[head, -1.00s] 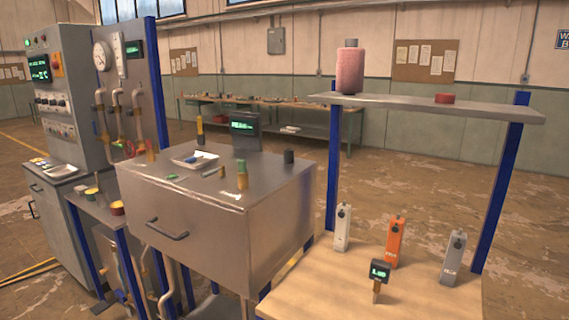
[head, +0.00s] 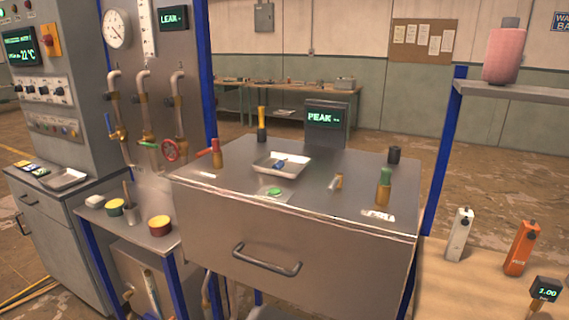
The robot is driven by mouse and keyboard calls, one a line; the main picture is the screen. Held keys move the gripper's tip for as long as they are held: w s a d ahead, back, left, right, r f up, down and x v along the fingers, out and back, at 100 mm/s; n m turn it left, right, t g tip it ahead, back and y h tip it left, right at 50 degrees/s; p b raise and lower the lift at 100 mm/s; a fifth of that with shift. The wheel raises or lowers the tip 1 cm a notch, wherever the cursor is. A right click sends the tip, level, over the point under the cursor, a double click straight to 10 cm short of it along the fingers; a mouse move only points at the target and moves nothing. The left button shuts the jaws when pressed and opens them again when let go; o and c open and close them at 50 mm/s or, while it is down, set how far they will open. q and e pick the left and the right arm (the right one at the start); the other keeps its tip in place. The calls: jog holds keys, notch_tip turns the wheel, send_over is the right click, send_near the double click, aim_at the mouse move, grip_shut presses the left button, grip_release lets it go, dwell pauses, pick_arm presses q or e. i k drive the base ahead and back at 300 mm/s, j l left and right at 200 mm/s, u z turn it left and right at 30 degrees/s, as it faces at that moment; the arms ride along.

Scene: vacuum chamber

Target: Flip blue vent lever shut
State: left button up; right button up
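The blue vent lever (head: 108,123) is a small blue handle on the left brass valve (head: 119,135) of the pipe panel, at the left in the head view. It stands nearly upright, beside the left pipe (head: 115,95). A green lever (head: 148,145) sits on the middle pipe, pointing sideways. A red handwheel (head: 170,150) sits on the right pipe. Neither of my grippers is in view.
A metal cabinet (head: 300,235) with a drawer handle stands in the middle, carrying a tray (head: 300,160), a PEAK display (head: 326,118) and small parts. A low side table (head: 130,228) with round tins stands below the pipes. A control console (head: 35,100) is at the far left.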

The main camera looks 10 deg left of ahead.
aim_at(108, 122)
jog(key=i+j, duration=0.1)
jog(key=j, duration=0.3)
jog(key=j+u, duration=0.15)
jog(key=j, duration=0.3)
jog(key=i+j, duration=0.15)
jog(key=j, duration=0.25)
jog(key=i+j+u, duration=0.1)
jog(key=j, duration=0.3)
jog(key=i+j+u, duration=0.1)
jog(key=j, duration=0.3)
jog(key=i+j, duration=0.2)
jog(key=j, duration=0.2)
jog(key=i+j+u, duration=0.1)
jog(key=j, duration=0.3)
jog(key=i+j+u, duration=0.15)
jog(key=i+j, duration=0.6)
